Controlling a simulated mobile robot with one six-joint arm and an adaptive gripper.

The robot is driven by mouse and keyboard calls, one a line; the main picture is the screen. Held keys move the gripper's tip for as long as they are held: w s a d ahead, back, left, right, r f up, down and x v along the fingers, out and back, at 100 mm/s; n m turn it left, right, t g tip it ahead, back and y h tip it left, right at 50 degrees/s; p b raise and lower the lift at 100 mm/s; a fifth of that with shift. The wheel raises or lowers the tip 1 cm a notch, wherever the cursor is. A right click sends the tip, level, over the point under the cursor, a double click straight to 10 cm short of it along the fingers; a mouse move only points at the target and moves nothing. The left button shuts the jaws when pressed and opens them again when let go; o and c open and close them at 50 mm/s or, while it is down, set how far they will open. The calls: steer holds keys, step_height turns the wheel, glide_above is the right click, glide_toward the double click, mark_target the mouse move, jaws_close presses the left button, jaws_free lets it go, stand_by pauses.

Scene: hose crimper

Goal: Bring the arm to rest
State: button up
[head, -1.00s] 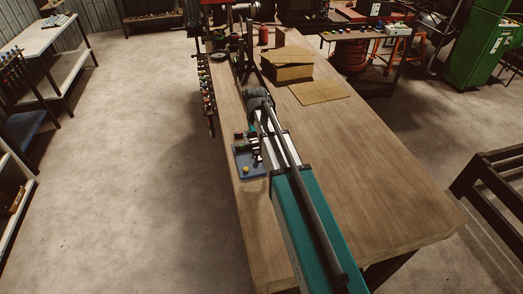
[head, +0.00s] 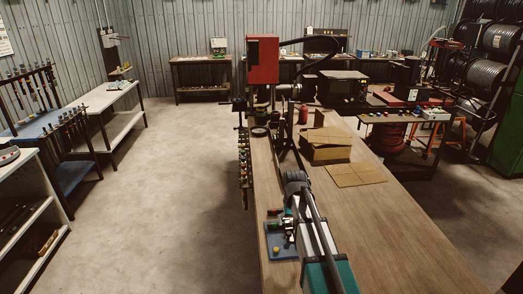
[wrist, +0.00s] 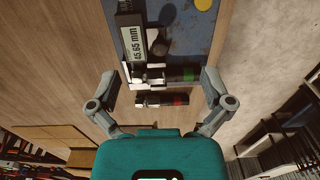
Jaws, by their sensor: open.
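My gripper (wrist: 158,82) is open in the wrist view, with its two grey fingers spread wide. A dark cylindrical piece with a green band (wrist: 182,75) lies on a light holder in the gap between the fingertips. A second piece with a red band (wrist: 165,99) shows just nearer my palm. I see no contact between the fingers and either piece. In the head view my arm (head: 318,240) reaches forward over the workbench (head: 385,230); the fingers cannot be made out there.
A blue plate (head: 283,251) with a yellow knob (wrist: 203,5) bears a gauge reading 45.65 mm (wrist: 133,43). Cardboard boxes (head: 327,154) and a flat sheet (head: 356,175) lie farther back. A red-headed machine (head: 262,60) stands at the far end. The bench's right side is clear.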

steer(key=s+f+b, duration=0.1)
steer(key=s, duration=0.5)
steer(key=s+f+b, duration=0.2)
steer(key=s, duration=0.4)
steer(key=s+f+b, duration=0.1)
steer(key=s, duration=0.5)
steer(key=shift+s+a+f, duration=0.15)
steer(key=shift+s+f, duration=0.1)
steer(key=shift+f, duration=0.1)
